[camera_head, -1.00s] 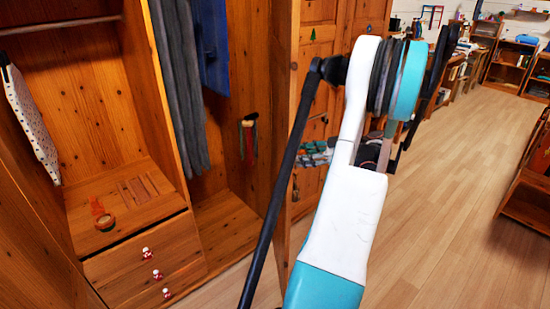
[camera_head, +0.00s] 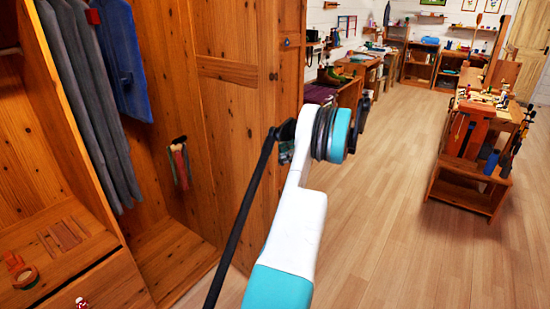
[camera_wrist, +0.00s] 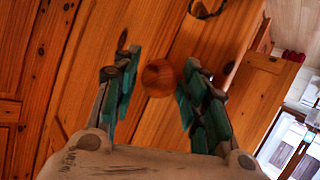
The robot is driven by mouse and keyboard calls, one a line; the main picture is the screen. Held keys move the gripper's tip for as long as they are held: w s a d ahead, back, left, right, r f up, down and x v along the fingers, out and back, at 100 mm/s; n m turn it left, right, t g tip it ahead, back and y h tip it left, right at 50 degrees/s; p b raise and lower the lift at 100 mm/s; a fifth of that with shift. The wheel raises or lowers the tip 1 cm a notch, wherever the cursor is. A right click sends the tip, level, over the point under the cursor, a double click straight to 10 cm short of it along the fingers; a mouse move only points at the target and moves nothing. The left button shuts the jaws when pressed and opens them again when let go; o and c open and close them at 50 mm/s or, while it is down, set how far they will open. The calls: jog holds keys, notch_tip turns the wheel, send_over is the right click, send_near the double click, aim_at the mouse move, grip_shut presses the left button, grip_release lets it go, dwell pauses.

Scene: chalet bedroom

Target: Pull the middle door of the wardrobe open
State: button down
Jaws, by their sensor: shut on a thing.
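The wardrobe's door (camera_head: 228,120) stands open, a broad panelled wooden panel to the right of the hanging space in the head view. I cannot tell for certain which surface in the wrist view belongs to it. A round wooden knob (camera_wrist: 159,78) shows in the wrist view, on a wooden face. My gripper (camera_wrist: 162,88) has its green-padded fingers on both sides of the knob and is shut on it. In the head view my arm reaches to the door's right side, and the fingers are mostly hidden there.
Grey and blue clothes (camera_head: 122,58) hang inside the wardrobe. A drawer (camera_head: 105,290) sits low at the left. A wooden workbench (camera_head: 470,165) stands at the right, with shelves (camera_head: 420,62) farther back. The wooden floor (camera_head: 380,230) between is clear.

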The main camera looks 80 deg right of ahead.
jog(key=shift+w+d+r, duration=0.2)
jog(key=shift+w+d, duration=0.2)
jog(key=shift+d, duration=0.15)
jog(key=c, duration=1.2)
grip_release()
jog(key=shift+o, duration=0.5)
jog(key=shift+w+d+f, duration=0.1)
jog(key=shift+w, duration=0.25)
jog(key=shift+s+f, duration=0.15)
jog(key=shift+s, duration=0.1)
jog(key=shift+s, duration=0.1)
